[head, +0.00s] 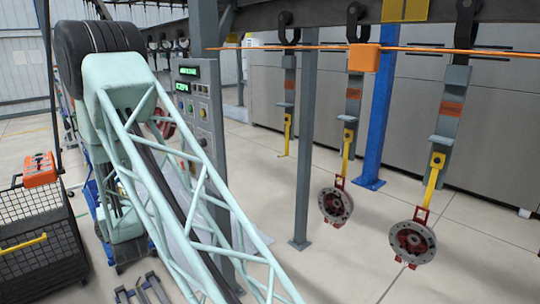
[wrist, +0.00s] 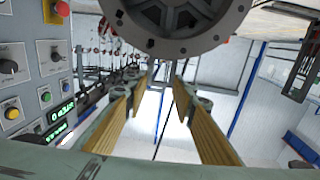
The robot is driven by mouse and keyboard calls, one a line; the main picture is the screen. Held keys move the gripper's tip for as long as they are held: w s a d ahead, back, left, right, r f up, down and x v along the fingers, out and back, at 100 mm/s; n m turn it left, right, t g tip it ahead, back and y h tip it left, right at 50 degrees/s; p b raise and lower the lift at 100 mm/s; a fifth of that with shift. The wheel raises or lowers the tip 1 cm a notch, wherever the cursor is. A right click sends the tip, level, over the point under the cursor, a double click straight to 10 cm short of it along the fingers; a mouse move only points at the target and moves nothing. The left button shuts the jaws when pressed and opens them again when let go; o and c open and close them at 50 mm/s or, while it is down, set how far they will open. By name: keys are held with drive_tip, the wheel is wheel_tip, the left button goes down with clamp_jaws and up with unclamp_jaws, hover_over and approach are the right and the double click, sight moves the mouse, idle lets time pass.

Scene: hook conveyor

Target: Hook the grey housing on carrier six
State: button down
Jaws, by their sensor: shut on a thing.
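An empty yellow hook (head: 288,135) hangs from a carrier (head: 290,85). Two other hooks bear grey housings (head: 335,205) (head: 412,242) on red brackets. I cannot read the carrier numbers.
A control panel (head: 195,95) with a green display stands beside my arm; it also shows at left in the wrist view (wrist: 35,70). A grey post (head: 304,150) and a blue post (head: 378,110) stand by the line. A wire-mesh cart (head: 40,235) is at left. Open floor lies below the carriers.

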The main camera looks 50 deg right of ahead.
drive_tip(key=s+d+r+m+g+h+p, duration=0.1)
drive_tip(key=s+d+r+m+g+h, duration=0.15)
drive_tip(key=d, duration=0.65)
drive_tip(key=s+d+r+m+g+h+p, duration=0.1)
drive_tip(key=d+m+g+h, duration=0.2)
drive_tip(key=d, duration=0.7)
drive_tip(key=s+d+r+m+g+h+p, duration=0.1)
drive_tip(key=s+d+m+g+h, duration=0.15)
drive_tip(key=d+h, duration=0.45)
drive_tip(key=s+d+m+g+p, duration=0.1)
drive_tip(key=s+d+m+g, duration=0.3)
drive_tip(key=d, duration=0.7)
drive_tip(key=s+d+f+m+g+p, duration=0.1)
drive_tip(key=s+d+m+g, duration=0.3)
drive_tip(key=s+d+g, duration=0.4)
drive_tip(key=shift+s+d+f+m+h, duration=0.35)
drive_tip(key=shift+s+d, duration=1.4)
drive_tip(key=shift+s, duration=0.95)
drive_tip(key=shift+d, duration=0.15)
drive_tip(key=s+d, duration=0.2)
drive_tip(key=d, duration=1.2)
drive_tip(key=shift+s+d+p, duration=0.15)
drive_tip(key=shift+d+p, duration=0.1)
drive_tip(key=shift+p, duration=0.05)
drive_tip(key=shift+d+r, duration=0.1)
